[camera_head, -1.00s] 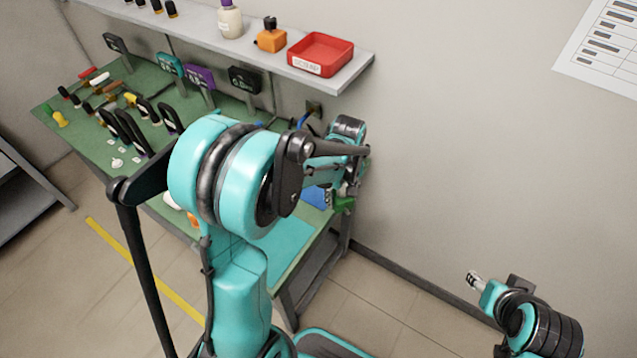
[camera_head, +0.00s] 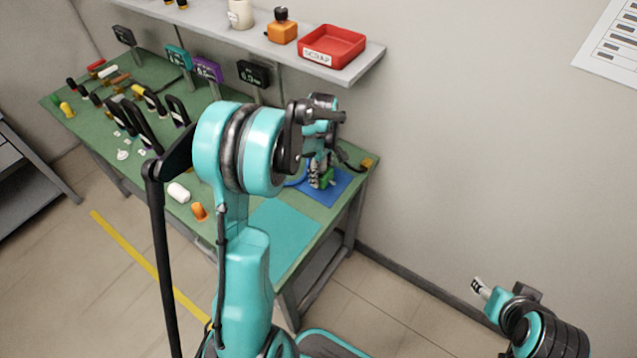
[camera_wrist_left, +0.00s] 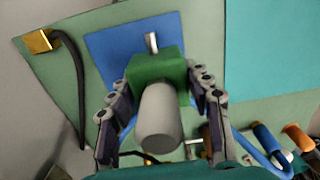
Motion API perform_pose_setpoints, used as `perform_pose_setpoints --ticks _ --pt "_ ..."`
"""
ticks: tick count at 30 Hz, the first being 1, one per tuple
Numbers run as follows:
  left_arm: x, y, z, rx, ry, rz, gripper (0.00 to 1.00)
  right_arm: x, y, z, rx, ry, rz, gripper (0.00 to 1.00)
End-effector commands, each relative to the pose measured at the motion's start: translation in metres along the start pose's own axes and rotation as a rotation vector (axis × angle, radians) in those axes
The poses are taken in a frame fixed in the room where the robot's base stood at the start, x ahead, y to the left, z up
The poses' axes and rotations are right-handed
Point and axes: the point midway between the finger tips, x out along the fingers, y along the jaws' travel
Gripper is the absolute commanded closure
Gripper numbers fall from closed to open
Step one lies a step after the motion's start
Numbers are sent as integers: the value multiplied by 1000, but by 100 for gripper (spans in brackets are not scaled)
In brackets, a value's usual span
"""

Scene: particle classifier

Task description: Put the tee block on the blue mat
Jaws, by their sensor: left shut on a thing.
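The tee block (camera_head: 328,178) is a green body with a grey cylindrical part and a small metal stub, seen best in the left wrist view (camera_wrist_left: 155,72). My left gripper (camera_head: 318,176) is shut on it, with a finger on each side of the block in the wrist view (camera_wrist_left: 160,105). The blue mat (camera_head: 343,187) lies at the right end of the green bench, and it shows behind the block in the wrist view (camera_wrist_left: 105,48). The block is over the mat; I cannot tell whether it touches. My right gripper (camera_head: 478,286) is off the bench at lower right, its fingers unclear.
A teal mat (camera_head: 285,232) lies near the bench's front. A white cylinder (camera_head: 179,192) and an orange piece (camera_head: 199,211) lie left of it. A black cable with a brass-coloured block (camera_head: 369,163) is beside the blue mat. The shelf with a red scrap tray (camera_head: 333,50) overhangs behind.

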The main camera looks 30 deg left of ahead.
Motion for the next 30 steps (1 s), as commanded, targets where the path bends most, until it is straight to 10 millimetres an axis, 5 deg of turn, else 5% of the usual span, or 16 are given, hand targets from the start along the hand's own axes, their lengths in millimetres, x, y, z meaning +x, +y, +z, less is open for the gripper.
perform_pose_setpoints --ticks 8,15,26,27,29,30 --pt "17 6 -15 1 0 0 90 7 0 5 0 0 0 50" --pt "50 6 -15 2 0 0 90 20 0 14 0 0 0 50" --pt "53 5 -15 2 0 0 90 21 0 15 0 0 0 50" --pt "53 5 -15 2 0 0 45 21 0 15 0 0 0 50" --pt "52 5 -15 2 0 0 30 20 0 14 0 0 0 50" --pt "52 5 -15 2 0 0 30 20 0 14 0 0 0 50"
